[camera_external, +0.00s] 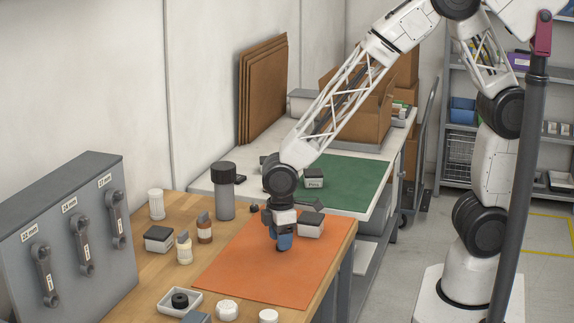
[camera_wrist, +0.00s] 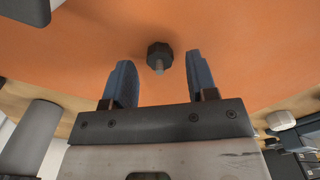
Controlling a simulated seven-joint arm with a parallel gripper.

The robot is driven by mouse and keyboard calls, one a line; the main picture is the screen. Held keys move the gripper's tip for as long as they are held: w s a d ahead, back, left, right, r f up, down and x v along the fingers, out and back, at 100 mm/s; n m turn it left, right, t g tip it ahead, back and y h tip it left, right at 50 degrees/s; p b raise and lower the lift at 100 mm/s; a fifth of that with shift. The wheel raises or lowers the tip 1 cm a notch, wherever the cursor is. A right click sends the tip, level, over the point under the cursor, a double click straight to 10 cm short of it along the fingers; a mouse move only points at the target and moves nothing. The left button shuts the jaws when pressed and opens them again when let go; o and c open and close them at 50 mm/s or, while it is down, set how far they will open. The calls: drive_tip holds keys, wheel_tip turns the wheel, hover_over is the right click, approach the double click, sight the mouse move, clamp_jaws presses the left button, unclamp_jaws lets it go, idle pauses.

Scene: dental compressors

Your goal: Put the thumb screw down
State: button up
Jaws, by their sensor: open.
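The thumb screw, a dark knurled knob with a short grey stem (camera_wrist: 159,54), shows in the wrist view against the orange mat (camera_wrist: 250,45). It sits between the tips of my gripper's two blue fingers (camera_wrist: 158,66), with a visible gap on each side. My gripper is open. In the external view my gripper (camera_external: 281,241) points straight down, low over the orange mat (camera_external: 235,270), which lies on the wooden bench. The thumb screw is hard to make out there, by the fingertips.
A lidded box (camera_external: 311,227) stands close behind my gripper. A grey cylinder (camera_external: 224,195), small bottles (camera_external: 184,248) and another box (camera_external: 158,239) stand left of the mat. A white tray (camera_external: 181,303) and white round pieces (camera_external: 227,311) are at the front. The mat's near part is clear.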

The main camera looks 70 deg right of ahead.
wheel_tip(320, 180, up, 11)
idle(0.5)
idle(0.3)
drive_tip(key=s+d+r+m+t, duration=0.1)
drive_tip(key=s+d+r+m, duration=0.3)
drive_tip(key=s+d, duration=0.6)
drive_tip(key=s+d+r+m+t, duration=0.1)
drive_tip(key=s+d+r+m, duration=0.3)
drive_tip(key=s+d+r, duration=0.4)
drive_tip(key=s+d, duration=0.2)
drive_tip(key=s, duration=0.3)
drive_tip(key=shift+d+r+t, duration=0.2)
drive_tip(key=shift+r+t, duration=0.05)
drive_tip(key=shift+t, duration=0.05)
